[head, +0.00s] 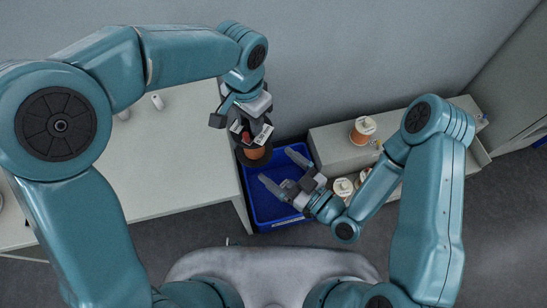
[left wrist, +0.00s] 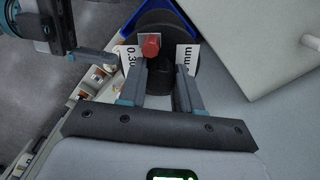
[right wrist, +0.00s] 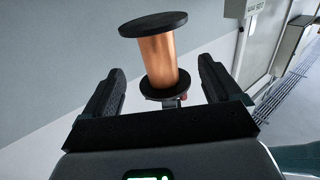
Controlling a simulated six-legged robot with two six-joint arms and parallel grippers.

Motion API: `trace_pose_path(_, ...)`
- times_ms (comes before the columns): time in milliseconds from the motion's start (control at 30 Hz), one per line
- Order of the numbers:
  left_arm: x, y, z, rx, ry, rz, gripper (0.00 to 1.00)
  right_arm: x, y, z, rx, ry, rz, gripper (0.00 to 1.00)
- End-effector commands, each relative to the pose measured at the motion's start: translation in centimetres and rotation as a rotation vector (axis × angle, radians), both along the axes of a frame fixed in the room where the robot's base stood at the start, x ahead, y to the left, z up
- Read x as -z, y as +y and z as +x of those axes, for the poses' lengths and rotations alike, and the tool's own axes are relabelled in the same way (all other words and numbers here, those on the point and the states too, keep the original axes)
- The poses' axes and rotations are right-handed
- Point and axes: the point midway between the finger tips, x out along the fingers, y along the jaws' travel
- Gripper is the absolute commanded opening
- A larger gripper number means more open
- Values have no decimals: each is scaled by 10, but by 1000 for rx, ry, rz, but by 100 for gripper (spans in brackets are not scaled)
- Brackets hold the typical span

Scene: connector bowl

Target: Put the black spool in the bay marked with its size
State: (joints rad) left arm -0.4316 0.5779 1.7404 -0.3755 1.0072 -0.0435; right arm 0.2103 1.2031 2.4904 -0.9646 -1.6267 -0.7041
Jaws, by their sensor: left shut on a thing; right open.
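The black spool (head: 257,158) has black flanges and copper wire; its copper winding shows in the right wrist view (right wrist: 163,62). My left gripper (head: 250,136) is shut on it and holds it up by its end, over the left edge of the blue bin in the head view. In the left wrist view the spool (left wrist: 158,22) carries white labels reading "0.30" and "mm", with a red knob between them. My right gripper (head: 283,184) is open and empty over the bin, the spool showing beyond its fingers (right wrist: 160,78). Bay markings are not readable.
The blue bin (head: 265,210) stands between the pale table (head: 170,170) at left and a grey shelf unit (head: 330,150) at right. A white-topped orange spool (head: 362,130) stands on the unit. Other white-topped spools (head: 343,187) sit lower, beside my right arm.

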Motion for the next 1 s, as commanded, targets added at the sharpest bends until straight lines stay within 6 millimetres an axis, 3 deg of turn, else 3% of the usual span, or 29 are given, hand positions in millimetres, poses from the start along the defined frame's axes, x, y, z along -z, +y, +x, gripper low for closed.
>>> trace_pose_path(533,-1,0,0,0,-1,-1,0,0,73,66,0,-1,-2,92)
trace_pose_path(700,-1,0,0,0,-1,-1,0,0,83,76,1,1,-1,92)
trace_pose_path(1000,-1,0,0,0,-1,-1,0,0,85,78,3,5,-1,92)
